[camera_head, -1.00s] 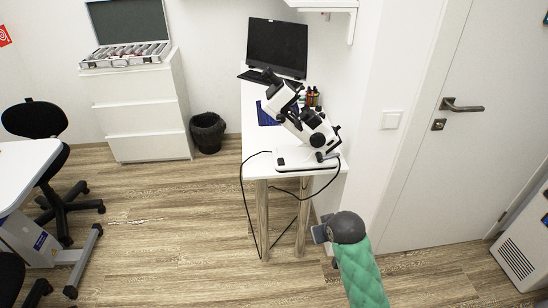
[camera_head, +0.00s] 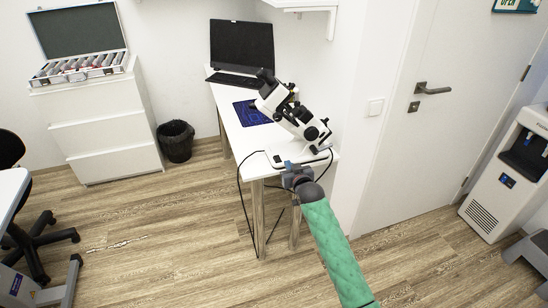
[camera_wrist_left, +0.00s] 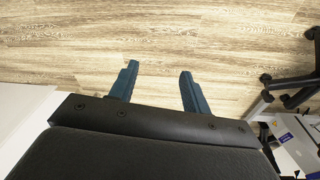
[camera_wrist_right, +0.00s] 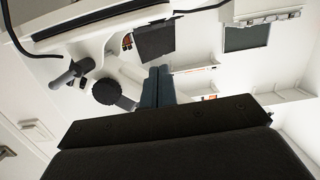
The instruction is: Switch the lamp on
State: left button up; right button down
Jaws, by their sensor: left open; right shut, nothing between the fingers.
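A white microscope (camera_head: 299,122) with black eyepieces and knobs stands near the front end of the narrow white table (camera_head: 230,108). Its black focus knob (camera_wrist_right: 108,92) shows large in the right wrist view. My right gripper (camera_head: 289,167) is at the table's front edge, in front of the microscope base. In the right wrist view its fingers (camera_wrist_right: 158,86) are together and empty, pointing towards the microscope; contact cannot be told. My left gripper (camera_wrist_left: 158,80) is open and empty above the floor; it is not in the head view. I see no separate lamp.
A monitor (camera_head: 241,47) and a blue mat (camera_head: 252,113) are on the table. A black bin (camera_head: 175,141) stands left. A water dispenser (camera_head: 505,170) is far right. Floor between is clear.

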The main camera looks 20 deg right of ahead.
pick_arm(q)
jog(key=shift+w+d, duration=0.1)
pick_arm(e)
jog(key=shift+r+t, duration=0.4)
jog(key=shift+r, duration=0.3)
jog(key=shift+w+d, duration=0.1)
jog(key=shift+d, duration=0.05)
jog(key=p, duration=0.3)
send_over(280, 160)
jog(key=shift+s+f, duration=0.35)
jog(key=shift+s, duration=0.05)
jog(key=f, duration=0.1)
jog(key=f+p, duration=0.1)
jog(key=shift+w+f, duration=0.3)
jog(key=shift+w, duration=0.05)
jog(key=shift+w+f, duration=0.15)
jog(key=shift+f, duration=0.7)
pick_arm(q)
jog(key=s+a+f, duration=0.2)
jog(key=s+f, duration=0.1)
jog(key=f, duration=1.3)
